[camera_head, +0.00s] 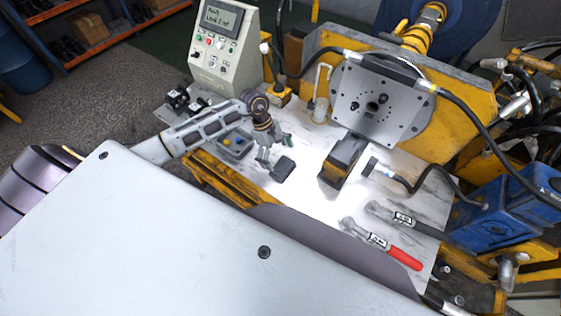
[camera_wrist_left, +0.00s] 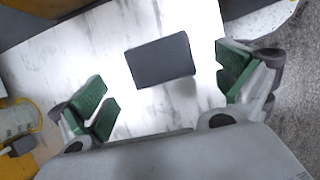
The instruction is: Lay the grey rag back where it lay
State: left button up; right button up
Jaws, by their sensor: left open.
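The grey rag (camera_head: 284,168) is a dark grey folded rectangle on the white marbled tabletop (camera_head: 305,195). In the left wrist view the rag (camera_wrist_left: 161,60) lies flat, with bare tabletop around it. My left gripper (camera_head: 275,151) is close beside the rag in the head view. In the left wrist view its green-padded fingers (camera_wrist_left: 165,88) are spread wide apart, with the rag between and beyond them. The gripper is empty, and no finger touches the rag in that view. My right gripper is not in view.
A grey tray (camera_head: 236,150) with small parts sits left of the gripper. A yellow-and-black block (camera_head: 343,160) stands right of the rag. Two torque wrenches, one red-handled (camera_head: 400,258) and one dark-handled (camera_head: 425,228), lie further right. A control box (camera_head: 222,45) stands behind.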

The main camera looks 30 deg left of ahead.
pick_arm(q)
jog(key=shift+v, duration=2.95)
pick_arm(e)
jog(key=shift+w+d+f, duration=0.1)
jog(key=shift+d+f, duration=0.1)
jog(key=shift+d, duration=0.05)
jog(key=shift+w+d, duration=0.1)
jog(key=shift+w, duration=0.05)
